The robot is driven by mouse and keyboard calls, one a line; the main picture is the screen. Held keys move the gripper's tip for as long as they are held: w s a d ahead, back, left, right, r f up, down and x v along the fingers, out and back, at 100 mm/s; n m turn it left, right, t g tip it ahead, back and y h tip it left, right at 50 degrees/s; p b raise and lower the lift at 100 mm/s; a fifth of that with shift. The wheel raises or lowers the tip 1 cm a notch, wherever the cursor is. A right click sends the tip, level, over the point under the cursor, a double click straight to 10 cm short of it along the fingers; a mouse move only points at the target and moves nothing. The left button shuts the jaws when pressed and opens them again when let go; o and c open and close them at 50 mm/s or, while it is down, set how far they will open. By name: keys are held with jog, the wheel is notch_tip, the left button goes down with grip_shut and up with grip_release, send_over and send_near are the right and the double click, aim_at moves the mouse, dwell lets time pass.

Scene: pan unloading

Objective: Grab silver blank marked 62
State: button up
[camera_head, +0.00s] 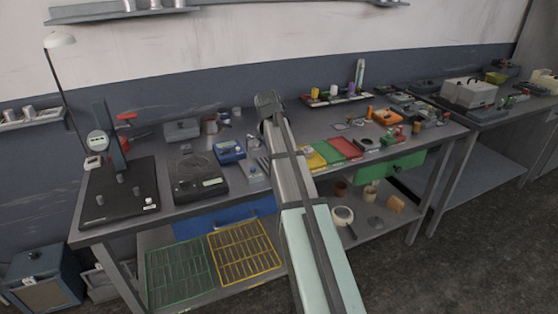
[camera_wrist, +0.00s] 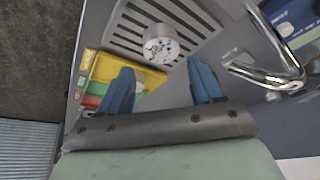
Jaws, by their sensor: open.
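My gripper shows in the wrist view (camera_wrist: 163,80) as two blue fingers spread apart, with nothing between their tips. In the head view the dark end of my arm (camera_head: 270,106) is over the back middle of the workbench. A round silver piece with a pale, marked face (camera_wrist: 160,44) lies just beyond the fingertips in the wrist view, on a grey slotted plate (camera_wrist: 122,38). Its markings are too small to read, so I cannot tell whether it is the blank marked 62. Small grey cylinders (camera_head: 98,199) stand on the black plate at the left of the bench in the head view.
A chrome bent bar (camera_wrist: 285,82) rises right of the fingers. Yellow, red and green trays (camera_wrist: 110,68) lie to their left. On the bench are a gauge stand (camera_head: 112,145), a dark scale (camera_head: 200,178) and a blue box (camera_head: 229,151). Bare bench top is limited.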

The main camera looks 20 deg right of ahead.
jog(key=shift+a+x, duration=0.15)
jog(key=shift+x, duration=1.1)
jog(key=shift+a+x, duration=0.15)
jog(key=shift+x, duration=1.15)
jog(key=shift+s+f, duration=0.1)
